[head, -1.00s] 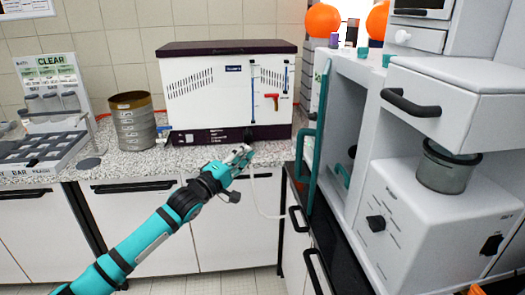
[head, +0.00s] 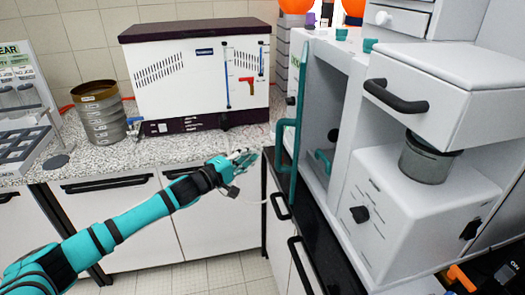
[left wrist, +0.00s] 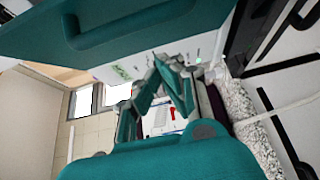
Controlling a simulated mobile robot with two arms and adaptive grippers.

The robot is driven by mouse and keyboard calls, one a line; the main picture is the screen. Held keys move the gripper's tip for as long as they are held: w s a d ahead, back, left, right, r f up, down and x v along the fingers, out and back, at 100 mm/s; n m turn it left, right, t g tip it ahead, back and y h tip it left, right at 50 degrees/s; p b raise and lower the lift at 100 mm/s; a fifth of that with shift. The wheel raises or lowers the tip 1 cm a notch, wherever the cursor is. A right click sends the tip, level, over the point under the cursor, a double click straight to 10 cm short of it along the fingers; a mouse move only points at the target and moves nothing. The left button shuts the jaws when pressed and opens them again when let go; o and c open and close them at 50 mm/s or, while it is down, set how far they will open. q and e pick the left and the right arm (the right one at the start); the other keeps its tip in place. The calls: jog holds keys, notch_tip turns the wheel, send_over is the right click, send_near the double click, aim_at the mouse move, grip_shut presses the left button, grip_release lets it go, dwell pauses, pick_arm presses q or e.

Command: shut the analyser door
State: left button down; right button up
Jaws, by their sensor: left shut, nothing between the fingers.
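The analyser is the white cabinet (head: 345,75) at the right of the head view. Its teal-edged door (head: 299,125) stands open, seen nearly edge-on, with a teal handle (head: 279,150) on its left side. The open compartment shows right of the door. My left gripper (head: 246,160) is shut and empty, in front of the bench edge, left of the door and apart from it. In the left wrist view, the shut fingers (left wrist: 173,85) show below a large teal panel (left wrist: 150,25), which looks like the door. My right gripper is not in view.
A white machine with a dark lid (head: 200,80) and a stack of sieves (head: 101,115) stand on the speckled bench (head: 150,152). Drawers with black handles (head: 279,206) lie below the analyser door. A grey machine with a jar (head: 428,163) stands at right. Open floor lies before the bench.

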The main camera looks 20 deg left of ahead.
pick_arm(q)
jog(key=w+d+n+t+y, duration=0.1)
jog(key=d+y, duration=0.3)
jog(key=d, duration=1.1)
jog(key=shift+w+n+b, duration=0.3)
jog(key=shift+w+n, duration=0.15)
jog(key=shift+n, duration=0.35)
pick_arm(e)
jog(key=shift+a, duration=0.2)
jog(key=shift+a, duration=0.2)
pick_arm(q)
jog(key=shift+s+a, duration=0.1)
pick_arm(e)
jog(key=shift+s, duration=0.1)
